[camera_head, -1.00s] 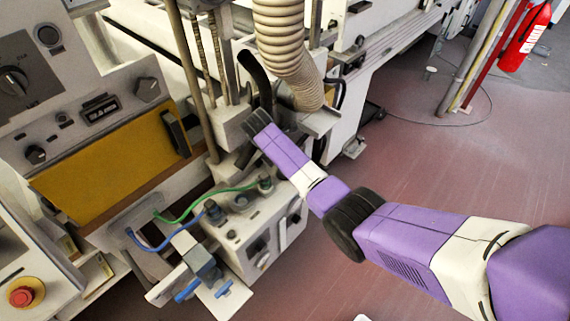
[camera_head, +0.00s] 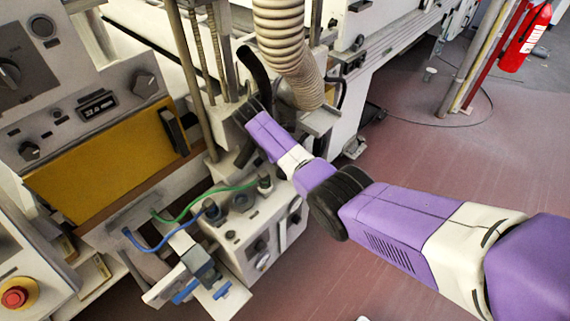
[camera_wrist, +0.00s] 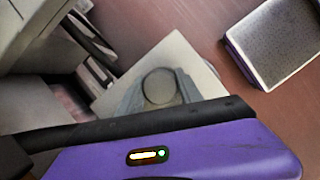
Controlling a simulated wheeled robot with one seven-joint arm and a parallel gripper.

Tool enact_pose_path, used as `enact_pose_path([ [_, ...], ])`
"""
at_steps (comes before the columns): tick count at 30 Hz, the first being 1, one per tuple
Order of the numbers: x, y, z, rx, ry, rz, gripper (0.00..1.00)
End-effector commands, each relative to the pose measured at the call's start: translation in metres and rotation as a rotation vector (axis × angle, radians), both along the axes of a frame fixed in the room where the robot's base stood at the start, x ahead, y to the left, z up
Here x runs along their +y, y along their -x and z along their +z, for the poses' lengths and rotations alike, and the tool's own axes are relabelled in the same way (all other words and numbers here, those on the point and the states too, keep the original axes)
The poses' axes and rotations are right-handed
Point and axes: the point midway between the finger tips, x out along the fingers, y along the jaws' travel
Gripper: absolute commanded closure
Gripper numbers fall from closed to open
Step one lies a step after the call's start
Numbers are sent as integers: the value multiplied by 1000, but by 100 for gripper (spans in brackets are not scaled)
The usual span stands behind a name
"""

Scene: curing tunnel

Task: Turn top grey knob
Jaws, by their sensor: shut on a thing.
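The grey knob (camera_wrist: 160,87) shows in the wrist view as a round grey disc in front of a cream plate (camera_wrist: 190,58). My gripper (camera_wrist: 158,103) has blue-grey jaw pieces on both sides of this disc and is shut on it. My dark wrist bar and purple hand cover the lower part of the wrist view and hide the base of the jaws. In the head view my arm reaches up and left to the cream machine block beside the black curved lever (camera_head: 254,75). The jaws and the knob are hidden there, so I cannot tell the knob's turn angle.
A ribbed beige hose (camera_head: 285,45) hangs just right of the arm's end. A cream control box (camera_head: 262,225) with green and blue cables stands below it. A yellow panel (camera_head: 100,165) is at left. A red extinguisher (camera_head: 525,38) is far right. The reddish floor at right is open.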

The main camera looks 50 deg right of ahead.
Motion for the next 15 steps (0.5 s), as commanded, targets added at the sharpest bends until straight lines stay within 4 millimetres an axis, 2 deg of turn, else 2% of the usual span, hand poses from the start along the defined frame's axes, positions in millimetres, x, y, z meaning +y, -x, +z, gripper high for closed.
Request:
enact_pose_path([
  [6, -1, 0, 1, -2, 2, -1, 98],
  [7, -1, 0, 1, -2, 2, 0, 52],
  [9, -1, 0, 1, -2, 2, 0, 38],
  [10, -1, 0, 1, -2, 2, 0, 36],
  [15, -1, 0, 1, -1, 0, 0, 36],
])
